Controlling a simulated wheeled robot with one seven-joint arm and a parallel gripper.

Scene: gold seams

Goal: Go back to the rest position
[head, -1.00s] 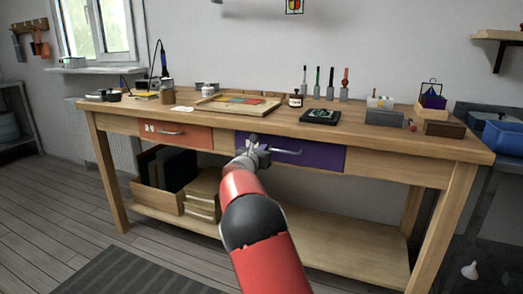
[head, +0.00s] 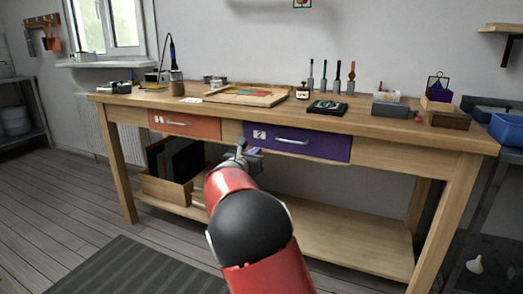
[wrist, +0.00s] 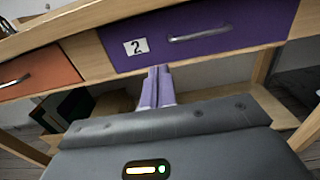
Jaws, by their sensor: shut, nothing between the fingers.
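My gripper (head: 240,152) is in front of the workbench (head: 400,160), just below the lower left part of the purple drawer (head: 320,147). In the wrist view its fingers (wrist: 157,88) are together and empty, below the purple drawer front (wrist: 215,30) with its "2" label and silver handle. The gripper looks apart from the handle (head: 291,142). The orange drawer (head: 185,124) is to the left and also shows in the wrist view (wrist: 35,75). Both drawers look shut. My red arm hides part of the lower shelf.
A wooden box (head: 165,190) with dark panels stands on the lower shelf (head: 330,245). On the bench top are a framed tray (head: 232,101), several upright tools, a black tray (head: 327,108) and small boxes. A striped mat (head: 120,270) lies on the floor at the left.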

